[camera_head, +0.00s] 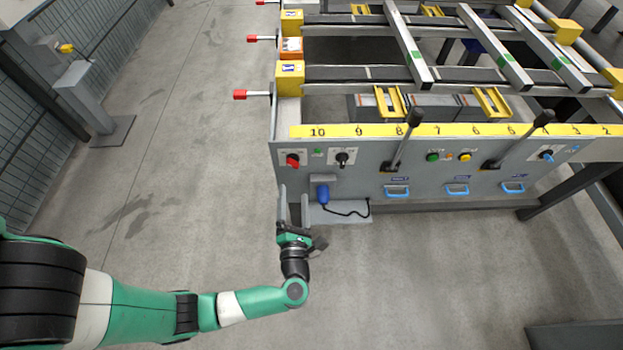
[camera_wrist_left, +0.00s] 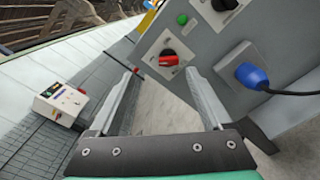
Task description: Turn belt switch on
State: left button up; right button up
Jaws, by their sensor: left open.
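The table's grey front panel (camera_head: 335,190) carries several controls. A red rotary switch (camera_head: 293,160) on a light plate is at its left end. It also shows in the left wrist view (camera_wrist_left: 168,58), ahead of the fingertips. A black rotary switch (camera_head: 342,158) is right of it, and a blue one (camera_head: 546,155) is at the far right. I cannot tell from labels which is the belt switch. My left gripper (camera_head: 293,195) is open and empty below the red switch, apart from it; its fingers also show in the left wrist view (camera_wrist_left: 160,75). My right gripper is out of view.
A blue plug (camera_head: 322,193) with a black cable sits right of my left gripper. Two black levers (camera_head: 405,138) (camera_head: 520,138) stick out from the panel. Green (camera_head: 432,157) and yellow (camera_head: 465,156) buttons sit between them. The floor (camera_head: 190,140) left of the table is clear.

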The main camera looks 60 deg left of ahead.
aim_at(293, 167)
pick_arm(q)
jog(key=w+a+f+b, duration=0.1)
jog(key=a, duration=0.2)
jog(key=w+a+f+b, duration=0.1)
jog(key=a, duration=0.2)
jog(key=w+a+f+b, duration=0.1)
jog(key=w+a+b, duration=0.1)
jog(key=a, duration=0.1)
jog(key=shift+w+a+r, duration=0.15)
jog(key=shift+w+a, duration=0.15)
jog(key=shift+a, duration=0.25)
grip_shut()
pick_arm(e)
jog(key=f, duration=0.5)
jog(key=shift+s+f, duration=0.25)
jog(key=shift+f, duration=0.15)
